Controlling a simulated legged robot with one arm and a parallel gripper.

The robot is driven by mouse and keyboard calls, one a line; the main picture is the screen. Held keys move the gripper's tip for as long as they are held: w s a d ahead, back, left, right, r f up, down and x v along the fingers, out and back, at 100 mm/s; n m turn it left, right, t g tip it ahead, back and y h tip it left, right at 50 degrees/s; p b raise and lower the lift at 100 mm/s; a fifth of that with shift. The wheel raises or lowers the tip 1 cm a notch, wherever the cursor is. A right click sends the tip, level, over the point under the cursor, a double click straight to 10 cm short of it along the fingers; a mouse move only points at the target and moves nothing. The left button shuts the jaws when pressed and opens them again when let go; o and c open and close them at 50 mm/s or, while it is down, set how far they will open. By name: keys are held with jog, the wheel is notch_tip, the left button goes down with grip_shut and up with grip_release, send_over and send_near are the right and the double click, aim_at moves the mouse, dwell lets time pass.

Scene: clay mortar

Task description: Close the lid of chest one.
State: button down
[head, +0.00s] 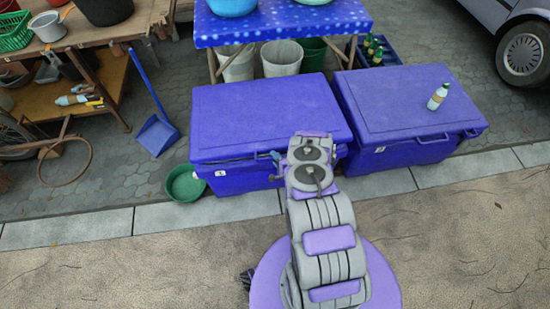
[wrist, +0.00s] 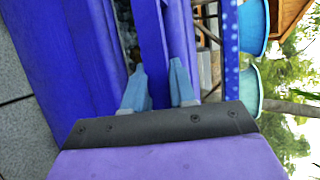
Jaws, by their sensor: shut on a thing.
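A blue chest (head: 230,179) stands on the left in the head view, with its lid (head: 260,110) over it and my arm reaching to its front edge. In the wrist view a dark gap separates the chest body (wrist: 60,60) from the lid, so the lid looks slightly raised. My gripper (wrist: 159,75) is shut on the lid's blue rim (wrist: 151,40), one pale blue finger on each side. My arm hides part of the chest front in the head view. I cannot tell which chest is numbered one.
A second blue chest (head: 400,155) stands close on the right, its lid down, with a small bottle (head: 438,97) on top. A green basin (head: 185,184) sits by the left chest. A blue dustpan (head: 157,134) and a cluttered wooden table are left. The pavement in front is clear.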

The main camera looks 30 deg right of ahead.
jog(key=c, duration=1)
grip_release()
jog(key=shift+r, duration=0.1)
jog(key=shift+d, duration=0.1)
jog(key=p+v, duration=0.1)
jog(key=v, duration=1.6)
jog(key=shift+s+p, duration=0.2)
jog(key=shift+p, duration=0.15)
